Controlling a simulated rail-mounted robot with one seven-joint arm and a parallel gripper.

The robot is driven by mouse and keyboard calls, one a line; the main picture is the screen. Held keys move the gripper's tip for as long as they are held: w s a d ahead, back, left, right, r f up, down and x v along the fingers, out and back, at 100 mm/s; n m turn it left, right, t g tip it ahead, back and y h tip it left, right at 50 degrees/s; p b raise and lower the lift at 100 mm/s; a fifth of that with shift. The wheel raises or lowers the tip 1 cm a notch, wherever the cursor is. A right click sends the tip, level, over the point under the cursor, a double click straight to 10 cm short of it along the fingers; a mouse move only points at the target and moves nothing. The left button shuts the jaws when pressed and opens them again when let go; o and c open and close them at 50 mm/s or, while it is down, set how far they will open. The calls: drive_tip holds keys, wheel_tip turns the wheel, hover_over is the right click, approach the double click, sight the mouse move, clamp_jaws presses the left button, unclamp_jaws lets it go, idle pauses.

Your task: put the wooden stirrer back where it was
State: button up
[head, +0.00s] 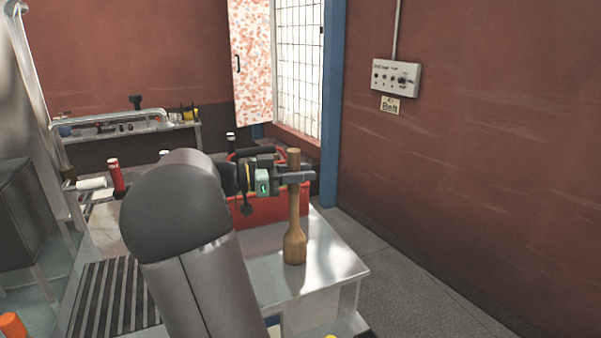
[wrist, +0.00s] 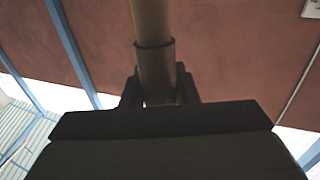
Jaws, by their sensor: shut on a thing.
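The wooden stirrer (head: 295,215) is upright in the head view, with its thick end down and its thin handle up. My gripper (head: 297,177) is shut on the upper part of its handle. The thick end appears at or just above the top of the metal table (head: 338,262), near its right side; I cannot tell whether it touches. In the wrist view the stirrer's handle (wrist: 151,22) runs up from between the fingers of my gripper (wrist: 158,85).
A red container (head: 262,212) stands on the table behind the stirrer. A ridged dark mat (head: 108,300) lies at the left. A red bottle (head: 116,176) stands farther back. The table's right part is mostly clear. A wall control box (head: 396,77) hangs at the right.

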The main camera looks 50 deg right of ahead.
drive_tip(key=shift+f, duration=0.15)
drive_tip(key=o, duration=1)
drive_tip(key=shift+c, duration=0.2)
drive_tip(key=b+v, duration=0.2)
drive_tip(key=v, duration=1)
drive_tip(key=shift+b, duration=0.4)
